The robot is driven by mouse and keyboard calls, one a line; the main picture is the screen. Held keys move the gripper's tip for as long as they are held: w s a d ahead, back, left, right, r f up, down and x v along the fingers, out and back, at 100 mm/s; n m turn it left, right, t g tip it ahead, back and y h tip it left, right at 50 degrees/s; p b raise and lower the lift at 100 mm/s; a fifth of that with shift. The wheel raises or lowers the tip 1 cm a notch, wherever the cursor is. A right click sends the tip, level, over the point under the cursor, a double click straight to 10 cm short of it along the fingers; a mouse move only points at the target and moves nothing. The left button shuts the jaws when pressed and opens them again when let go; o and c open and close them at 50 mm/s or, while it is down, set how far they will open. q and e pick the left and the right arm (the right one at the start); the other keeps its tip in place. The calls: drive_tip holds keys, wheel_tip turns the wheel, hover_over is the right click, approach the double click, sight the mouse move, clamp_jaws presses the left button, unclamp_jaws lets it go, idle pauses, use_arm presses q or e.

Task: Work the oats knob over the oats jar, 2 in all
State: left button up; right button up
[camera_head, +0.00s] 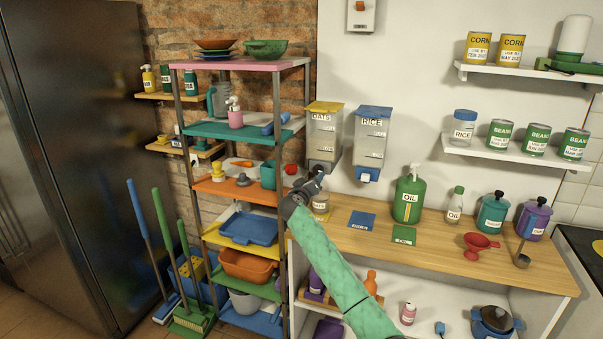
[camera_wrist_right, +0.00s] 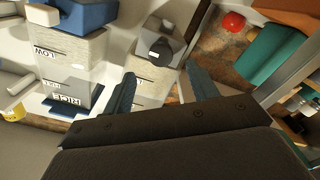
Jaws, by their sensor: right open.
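The oats dispenser (camera_head: 323,135), clear with a yellow lid and an OATS label, hangs on the white wall. Its grey oats knob (camera_wrist_right: 161,48) shows at its lower end in the right wrist view. In the head view the knob is largely hidden by my right gripper (camera_head: 315,182). The oats jar (camera_head: 321,207) stands on the wooden counter below, partly hidden by my gripper and wrist. In the wrist view my right gripper (camera_wrist_right: 163,92) is open, its fingers apart on either side of the dispenser's picture, with nothing held. My left gripper is out of view.
The rice dispenser (camera_head: 372,140), with a blue lid and blue knob, hangs just right. A blue mat (camera_head: 361,220) and a green mat (camera_head: 403,235) lie on the counter, near the green oil bottle (camera_head: 409,197). A crowded shelf rack (camera_head: 240,130) stands close on the left.

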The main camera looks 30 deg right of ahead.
sight(317, 172)
drive_tip(key=w+d+m+p, duration=0.1)
drive_tip(key=m, duration=0.1)
drive_tip(key=w+d+m+p, duration=0.1)
drive_tip(key=w+d+m, duration=0.1)
drive_tip(key=w+d+m+p, duration=0.1)
drive_tip(key=m, duration=0.1)
drive_tip(key=shift+w+d+r+m, duration=0.15)
drive_tip(key=shift+w+d+m, duration=0.1)
drive_tip(key=shift+d+m, duration=0.15)
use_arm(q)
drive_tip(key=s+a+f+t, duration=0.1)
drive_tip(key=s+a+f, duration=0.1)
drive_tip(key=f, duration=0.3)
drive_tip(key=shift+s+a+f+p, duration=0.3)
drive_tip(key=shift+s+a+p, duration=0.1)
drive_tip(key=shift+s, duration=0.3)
use_arm(e)
drive_tip(key=shift+w+d, duration=0.35)
drive_tip(key=shift+d, duration=0.1)
drive_tip(key=c, duration=1)
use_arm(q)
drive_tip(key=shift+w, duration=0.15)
use_arm(e)
drive_tip(key=shift+f, duration=0.2)
